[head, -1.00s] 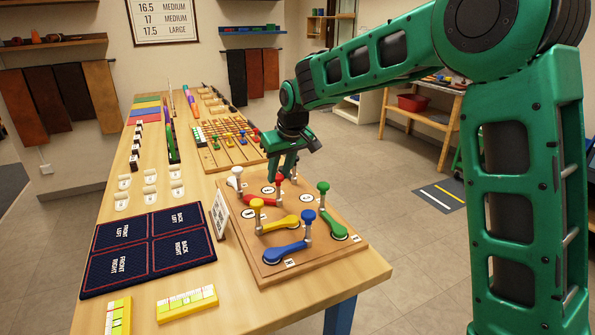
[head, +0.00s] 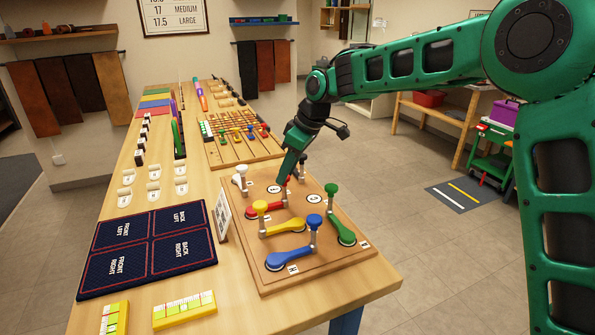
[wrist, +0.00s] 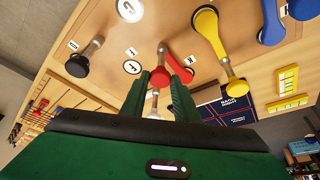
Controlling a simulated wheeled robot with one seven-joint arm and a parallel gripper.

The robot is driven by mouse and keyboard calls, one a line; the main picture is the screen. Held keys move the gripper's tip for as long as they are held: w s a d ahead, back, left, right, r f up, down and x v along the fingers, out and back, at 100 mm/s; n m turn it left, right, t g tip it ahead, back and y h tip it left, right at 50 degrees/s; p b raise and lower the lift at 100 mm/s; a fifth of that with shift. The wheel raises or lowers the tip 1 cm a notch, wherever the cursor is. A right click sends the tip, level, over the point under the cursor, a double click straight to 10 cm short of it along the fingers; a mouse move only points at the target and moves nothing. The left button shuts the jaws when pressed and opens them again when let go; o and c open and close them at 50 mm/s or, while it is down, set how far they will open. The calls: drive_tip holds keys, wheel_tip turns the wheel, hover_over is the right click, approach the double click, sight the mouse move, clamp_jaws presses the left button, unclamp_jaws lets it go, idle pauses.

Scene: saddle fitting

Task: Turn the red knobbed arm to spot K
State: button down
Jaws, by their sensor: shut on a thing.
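The red knobbed arm (head: 265,208) lies low on the wooden board (head: 262,280), with its red knob on an upright post. My gripper (head: 287,182) reaches down from above and is shut on the red knob, which shows between the fingertips in the wrist view (wrist: 160,77). The fingers hide part of the knob and post in the head view. White round spots (head: 314,198) lie on the board behind and right of the red arm. Small letter tags mark the board, but I cannot tell which one reads K.
Close around stand the white-knobbed arm (head: 241,182), yellow arm (head: 285,228), blue arm (head: 290,258) and green arm (head: 345,232). A small white sign (head: 223,212) stands at the board's left edge. A dark blue mat (head: 150,245) lies left of it.

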idle(0.5)
drive_tip(key=c, duration=1.4)
unclamp_jaws()
drive_tip(key=shift+s+d+r, duration=0.1)
drive_tip(key=v, duration=1)
drive_tip(key=shift+d+r, duration=0.1)
drive_tip(key=shift+r, duration=0.2)
